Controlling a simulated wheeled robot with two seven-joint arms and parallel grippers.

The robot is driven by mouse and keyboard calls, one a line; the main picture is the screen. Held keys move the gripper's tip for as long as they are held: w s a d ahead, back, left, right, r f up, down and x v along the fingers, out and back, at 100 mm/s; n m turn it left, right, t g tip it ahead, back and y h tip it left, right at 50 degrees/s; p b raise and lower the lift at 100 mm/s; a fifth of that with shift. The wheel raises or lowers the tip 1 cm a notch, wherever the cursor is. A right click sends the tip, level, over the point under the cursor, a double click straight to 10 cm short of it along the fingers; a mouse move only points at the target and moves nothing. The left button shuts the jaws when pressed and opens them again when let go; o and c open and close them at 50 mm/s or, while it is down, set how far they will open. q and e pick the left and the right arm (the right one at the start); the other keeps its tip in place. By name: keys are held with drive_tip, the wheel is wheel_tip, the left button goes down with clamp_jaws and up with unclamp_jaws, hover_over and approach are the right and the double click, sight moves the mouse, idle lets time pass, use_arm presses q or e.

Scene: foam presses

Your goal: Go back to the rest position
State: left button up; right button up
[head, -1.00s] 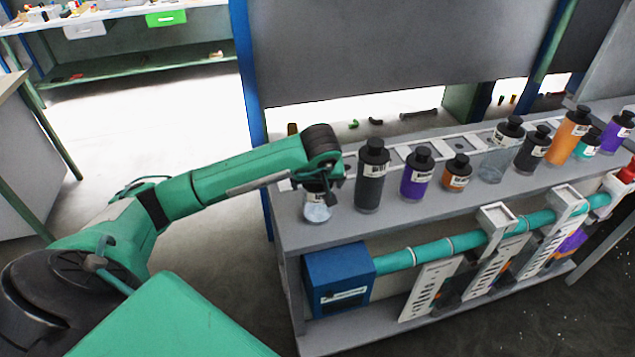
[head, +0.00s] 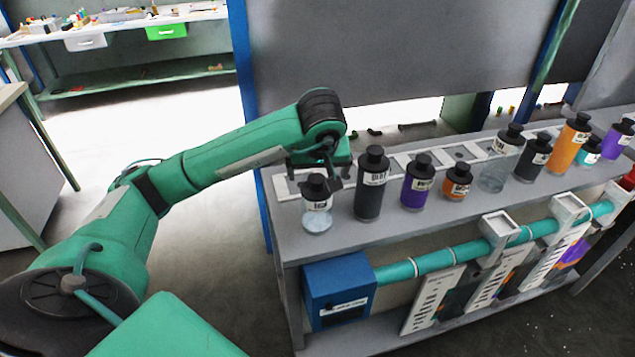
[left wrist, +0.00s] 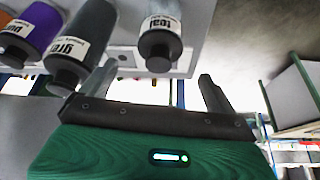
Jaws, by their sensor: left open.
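My left gripper (head: 318,172) is open and empty, close behind the clear bottle with the black cap (head: 317,218) at the left end of the shelf top. In the left wrist view, my left gripper (left wrist: 157,92) shows its two fingers wide apart with nothing between them. That bottle (left wrist: 160,28) stands upright beyond the fingers, with a label that seems to read "teal". I cannot tell whether a finger touches it. My right gripper is not in view.
A dark grey bottle (head: 371,195), a purple bottle (head: 416,190) and several more stand in a row along the grey shelf top (head: 345,236). A blue box (head: 338,280) sits below. The floor (head: 215,240) left of the shelf is clear.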

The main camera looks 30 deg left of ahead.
use_arm(q)
drive_tip(key=shift+s+d+r, duration=0.15)
drive_tip(key=shift+s+r, duration=0.05)
drive_tip(key=shift+r, duration=0.4)
